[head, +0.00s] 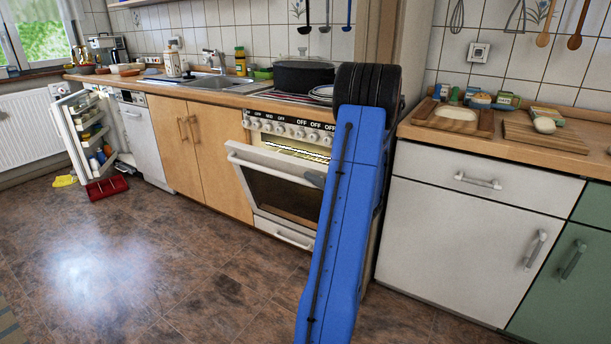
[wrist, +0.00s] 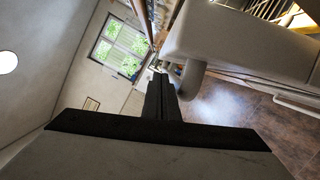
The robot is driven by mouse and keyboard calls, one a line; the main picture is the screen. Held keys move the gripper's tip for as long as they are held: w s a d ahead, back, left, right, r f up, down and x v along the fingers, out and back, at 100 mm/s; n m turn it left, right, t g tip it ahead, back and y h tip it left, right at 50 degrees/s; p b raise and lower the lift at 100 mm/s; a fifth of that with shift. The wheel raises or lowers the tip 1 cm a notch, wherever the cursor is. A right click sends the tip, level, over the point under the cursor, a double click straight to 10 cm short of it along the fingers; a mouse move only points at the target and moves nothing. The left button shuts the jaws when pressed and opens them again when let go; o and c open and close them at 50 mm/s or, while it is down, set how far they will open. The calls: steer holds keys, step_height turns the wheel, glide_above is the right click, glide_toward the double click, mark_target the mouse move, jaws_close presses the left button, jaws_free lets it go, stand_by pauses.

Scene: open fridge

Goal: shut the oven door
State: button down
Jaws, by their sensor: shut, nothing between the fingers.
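The oven door (head: 283,181) is white with a dark glass pane and stands partly open, tilted outward, in the head view. Its long white handle (head: 262,160) runs along the top edge. In the wrist view the door (wrist: 240,45) fills the upper right, with a curved grey handle end (wrist: 191,78) at its corner. My gripper (wrist: 159,78) is shut and empty, its dark fingers close beside that handle end. I cannot tell whether they touch. In the head view my blue arm hides the door's right side and most of my gripper.
A black pot (head: 302,76) stands on the hob above the oven. At the far left a small fridge (head: 84,128) is open, with a red crate (head: 107,187) and a yellow cloth (head: 65,181) on the floor. The floor before the oven is clear.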

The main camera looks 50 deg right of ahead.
steer(key=shift+s+a+f, duration=0.1)
steer(key=shift+s+a, duration=0.15)
steer(key=shift+s, duration=1.05)
steer(key=shift+s+a+f, duration=0.1)
steer(key=shift+s+a, duration=0.1)
steer(key=shift+s, duration=1.1)
steer(key=w+a+f+m, duration=0.3)
steer(key=w+a+f, duration=0.1)
steer(key=a, duration=0.4)
steer(key=w+d, duration=0.5)
steer(key=w, duration=0.5)
steer(key=shift+d+r+g, duration=0.35)
steer(key=shift+g, duration=0.05)
steer(key=shift+w, duration=0.1)
